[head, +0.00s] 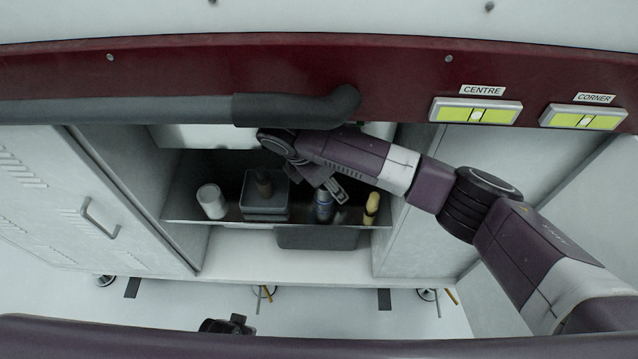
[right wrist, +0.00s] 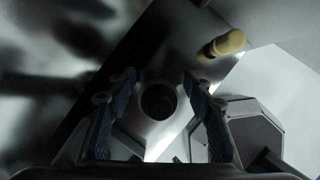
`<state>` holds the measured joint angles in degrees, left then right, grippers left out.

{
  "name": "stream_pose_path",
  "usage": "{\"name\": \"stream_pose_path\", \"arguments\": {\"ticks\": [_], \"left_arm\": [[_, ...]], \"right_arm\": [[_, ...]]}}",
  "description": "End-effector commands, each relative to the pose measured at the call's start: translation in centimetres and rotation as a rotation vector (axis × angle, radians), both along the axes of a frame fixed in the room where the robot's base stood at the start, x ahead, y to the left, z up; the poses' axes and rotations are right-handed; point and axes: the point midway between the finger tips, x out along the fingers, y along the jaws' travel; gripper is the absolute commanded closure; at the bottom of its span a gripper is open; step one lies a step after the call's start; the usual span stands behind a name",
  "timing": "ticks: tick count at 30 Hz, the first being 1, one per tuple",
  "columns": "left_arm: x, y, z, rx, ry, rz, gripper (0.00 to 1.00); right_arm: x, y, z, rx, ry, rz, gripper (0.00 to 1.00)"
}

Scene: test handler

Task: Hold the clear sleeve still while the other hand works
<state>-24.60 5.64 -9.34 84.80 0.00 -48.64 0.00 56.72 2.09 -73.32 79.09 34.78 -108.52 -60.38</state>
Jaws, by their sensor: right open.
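I cannot pick out a plainly clear sleeve. A grey-blue cylinder (head: 323,210) stands on the shelf below my right gripper (head: 334,188), which partly covers it in the head view. In the right wrist view a round piece with a dark opening (right wrist: 158,101) lies between the two fingers of my right gripper (right wrist: 159,90). The fingers, with blue pads, are spread, with visible gaps beside the round piece; I cannot tell whether it is transparent. My left gripper cannot be made out in these frames.
On the shelf (head: 225,222) stand a white cylinder (head: 212,201), a grey box (head: 265,200) and a yellowish peg-like thing (head: 371,208), close right of the cylinder; the yellow thing also shows in the right wrist view (right wrist: 228,42). Cabinet walls close in on both sides; a dark red beam (head: 400,75) runs above.

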Motion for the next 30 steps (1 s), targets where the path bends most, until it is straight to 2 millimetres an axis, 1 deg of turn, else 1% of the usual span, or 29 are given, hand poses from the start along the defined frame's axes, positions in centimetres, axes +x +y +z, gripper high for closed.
{"name": "stream_pose_path", "arguments": {"ticks": [4,12,14,21,23,24,28,29,30], "left_arm": [[0.00,0.01,0.01,0.000,0.000,0.000,1.00],[0.00,0.01,0.01,0.000,0.000,0.000,1.00],[0.00,0.01,0.01,0.000,0.000,0.000,1.00],[0.00,0.01,0.01,0.000,0.000,0.000,1.00],[0.00,0.01,0.01,0.000,0.000,0.000,1.00],[0.00,0.01,0.01,0.000,0.000,0.000,1.00],[0.00,0.01,0.01,0.000,0.000,0.000,1.00],[0.00,0.01,0.01,0.000,0.000,0.000,1.00],[0.00,0.01,0.01,0.000,0.000,0.000,1.00]], "right_arm": [[0.23,-0.21,-0.69,0.001,-0.002,0.000,0.53],[0.25,-0.25,-0.82,0.001,-0.002,0.000,0.53],[0.25,-0.25,-0.82,0.001,-0.002,0.000,0.59],[0.24,-0.24,-0.81,0.001,-0.001,-0.001,0.85],[0.23,-0.23,-0.81,0.001,-0.001,-0.001,0.92],[0.23,-0.23,-0.81,0.001,-0.001,-0.001,0.93],[0.23,-0.23,-0.81,0.001,-0.001,-0.001,0.93],[0.22,-0.23,-0.81,0.001,-0.001,-0.001,0.69],[0.22,-0.23,-0.81,0.001,-0.001,-0.001,0.65]]}}
